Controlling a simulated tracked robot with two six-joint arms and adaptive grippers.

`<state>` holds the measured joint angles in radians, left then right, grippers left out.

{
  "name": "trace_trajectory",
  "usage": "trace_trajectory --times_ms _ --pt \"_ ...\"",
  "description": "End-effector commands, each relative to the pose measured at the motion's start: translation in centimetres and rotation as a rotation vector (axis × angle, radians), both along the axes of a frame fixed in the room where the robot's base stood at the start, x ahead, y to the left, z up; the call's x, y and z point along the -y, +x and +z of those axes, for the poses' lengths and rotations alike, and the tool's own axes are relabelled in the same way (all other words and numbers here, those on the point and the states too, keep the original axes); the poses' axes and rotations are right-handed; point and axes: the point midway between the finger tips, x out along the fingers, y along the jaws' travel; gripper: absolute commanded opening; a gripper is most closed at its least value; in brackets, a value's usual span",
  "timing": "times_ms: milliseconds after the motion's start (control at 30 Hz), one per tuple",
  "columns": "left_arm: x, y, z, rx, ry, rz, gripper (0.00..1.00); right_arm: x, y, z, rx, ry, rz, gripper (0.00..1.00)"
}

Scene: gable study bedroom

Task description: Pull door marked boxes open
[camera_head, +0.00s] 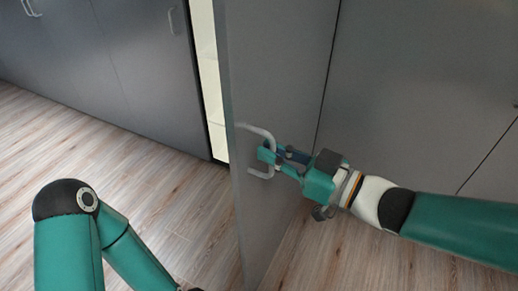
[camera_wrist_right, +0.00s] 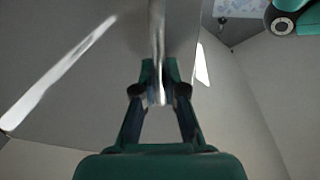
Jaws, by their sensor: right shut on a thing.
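A grey door (camera_head: 280,60) stands ajar, swung out from the row of cabinet fronts, with a pale gap (camera_head: 209,75) behind its edge. A light, curved bar handle (camera_head: 258,130) is on its face near the free edge. My right gripper (camera_head: 268,155) is shut on this handle. The right wrist view shows the handle (camera_wrist_right: 157,35) running down between the fingertips of the gripper (camera_wrist_right: 161,90), with the door face (camera_wrist_right: 90,70) behind. I see no readable "boxes" marking. My left arm (camera_head: 70,230) is at the lower left; its gripper is out of view.
More grey cabinet fronts (camera_head: 110,60) with a closed handle (camera_head: 171,21) stand to the left, and another grey panel (camera_head: 420,80) to the right. The wooden floor (camera_head: 150,190) looks clear between my left arm and the cabinets.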

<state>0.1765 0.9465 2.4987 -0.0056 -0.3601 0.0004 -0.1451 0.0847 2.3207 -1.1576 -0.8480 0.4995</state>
Motion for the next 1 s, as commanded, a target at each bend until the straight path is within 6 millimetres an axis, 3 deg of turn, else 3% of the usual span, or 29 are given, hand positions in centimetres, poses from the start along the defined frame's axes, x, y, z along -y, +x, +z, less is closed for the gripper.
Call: trace_trajectory --times_ms 333,367,500,833,1000 --pt "0.0 0.0 0.0 0.000 0.000 0.000 0.40 -0.8 0.5 0.5 0.003 0.010 0.012 0.00" --pt "0.0 0.0 0.0 0.000 0.000 0.000 0.40 -0.8 0.5 0.5 0.003 0.010 0.013 0.13" --pt "0.0 0.0 0.0 0.000 0.000 0.000 0.40 -1.0 0.5 0.4 0.003 0.009 0.017 0.36" --pt "0.0 0.0 0.1 0.000 0.000 0.000 0.40 -1.0 0.3 0.3 0.003 0.005 0.023 0.36" --pt "0.0 0.0 0.1 0.000 0.000 0.000 0.40 0.2 -0.4 0.2 0.004 0.004 0.020 0.36"
